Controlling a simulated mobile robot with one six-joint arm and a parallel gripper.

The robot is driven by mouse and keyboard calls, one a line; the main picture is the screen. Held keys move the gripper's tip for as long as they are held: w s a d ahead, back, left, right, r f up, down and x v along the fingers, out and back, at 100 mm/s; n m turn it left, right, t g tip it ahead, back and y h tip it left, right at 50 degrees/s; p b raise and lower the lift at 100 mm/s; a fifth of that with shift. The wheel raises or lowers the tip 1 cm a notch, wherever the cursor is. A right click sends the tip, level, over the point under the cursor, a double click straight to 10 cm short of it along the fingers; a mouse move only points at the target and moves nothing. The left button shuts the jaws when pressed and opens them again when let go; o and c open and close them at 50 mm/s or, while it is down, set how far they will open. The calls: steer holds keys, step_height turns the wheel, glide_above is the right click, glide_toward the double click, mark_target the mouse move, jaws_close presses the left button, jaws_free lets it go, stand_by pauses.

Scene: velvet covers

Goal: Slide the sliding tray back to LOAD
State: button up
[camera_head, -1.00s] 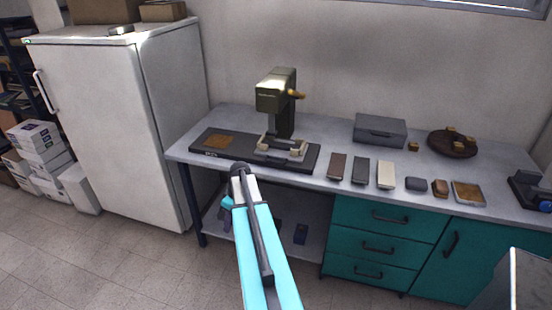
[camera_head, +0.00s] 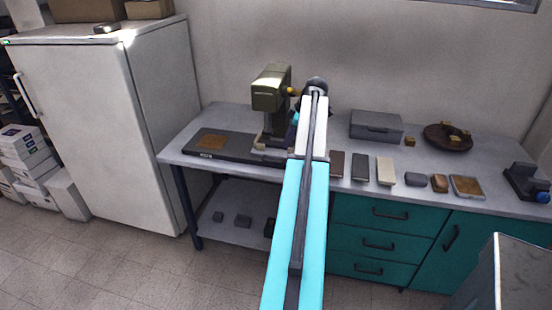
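The olive-green press (camera_head: 271,92) stands on a dark flat base (camera_head: 232,150) at the left of the bench. A brown patch (camera_head: 211,142) lies on the left part of the base, with small pale lettering at its front edge. The sliding tray (camera_head: 270,143) shows only in part under the press head; my arm covers its right side. My arm reaches up in front of the press's right side, its wrist level with the press head. My gripper is mostly hidden behind the arm, so its fingers and any contact with the tray cannot be made out.
Right of my arm, several small blocks and pads (camera_head: 386,171) lie in a row. Behind them are a grey case (camera_head: 376,127) and a round brown dish (camera_head: 447,138). A dark device (camera_head: 525,182) stands far right. A white fridge (camera_head: 95,120) borders the bench's left end.

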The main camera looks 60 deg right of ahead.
mark_target(277, 163)
stand_by(0.4)
steer(key=shift+p+x, duration=1.75)
steer(key=shift+x, duration=5.15)
jaws_close()
